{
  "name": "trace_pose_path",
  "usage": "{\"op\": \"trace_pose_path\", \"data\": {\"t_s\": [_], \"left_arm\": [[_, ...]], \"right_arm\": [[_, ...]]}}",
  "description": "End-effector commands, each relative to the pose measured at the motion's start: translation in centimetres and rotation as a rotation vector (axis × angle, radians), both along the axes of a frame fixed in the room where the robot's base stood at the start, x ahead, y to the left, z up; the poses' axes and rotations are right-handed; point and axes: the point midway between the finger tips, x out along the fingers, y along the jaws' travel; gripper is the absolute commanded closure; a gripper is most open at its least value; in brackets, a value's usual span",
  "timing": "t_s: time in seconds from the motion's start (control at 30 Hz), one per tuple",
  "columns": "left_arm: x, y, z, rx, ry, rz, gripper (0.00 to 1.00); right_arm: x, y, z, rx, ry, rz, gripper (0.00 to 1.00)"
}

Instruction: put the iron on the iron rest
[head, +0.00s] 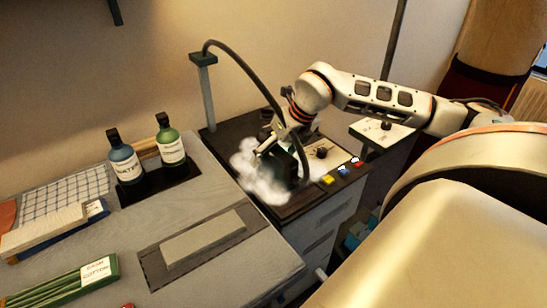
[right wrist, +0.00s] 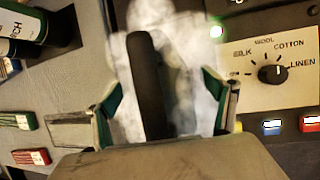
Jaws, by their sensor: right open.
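White steam (head: 262,180) covers the top of the dark ironing station, so the iron's body is mostly hidden. My right gripper (head: 275,152) is over the station at the steam. In the right wrist view its two green-edged fingers (right wrist: 168,95) are apart, with a dark upright bar (right wrist: 147,85) between them. This bar may be the iron's handle or its hose; I cannot tell. It appears not to be clamped. A pale grey slab in a dark frame (head: 203,237) lies on the table left of the station and may be the iron rest. My left gripper is not in view.
A dial panel (right wrist: 268,72) and coloured buttons (head: 343,171) sit at the station's right. Two bottles (head: 125,163) (head: 170,147) stand at the back left. Boxes (head: 75,284) lie front left.

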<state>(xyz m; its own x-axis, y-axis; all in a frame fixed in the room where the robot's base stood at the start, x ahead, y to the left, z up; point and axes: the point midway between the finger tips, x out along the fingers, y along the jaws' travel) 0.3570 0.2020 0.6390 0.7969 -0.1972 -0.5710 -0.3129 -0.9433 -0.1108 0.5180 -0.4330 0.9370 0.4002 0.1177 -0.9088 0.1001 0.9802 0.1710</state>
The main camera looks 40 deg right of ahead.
Motion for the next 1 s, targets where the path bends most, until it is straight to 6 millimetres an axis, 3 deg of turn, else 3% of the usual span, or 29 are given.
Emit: {"op": "trace_pose_path", "data": {"t_s": [0.5,0.7,1.0], "left_arm": [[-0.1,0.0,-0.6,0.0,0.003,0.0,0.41],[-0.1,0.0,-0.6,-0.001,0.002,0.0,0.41],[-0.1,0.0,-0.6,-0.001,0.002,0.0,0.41]], "right_arm": [[-3.8,-1.2,8.6,-0.002,-0.002,-0.001,0.16],[-4.3,-1.3,9.9,0.0,0.0,0.001,0.16],[-4.4,-1.3,10.0,0.001,0.0,0.0,0.16]]}}
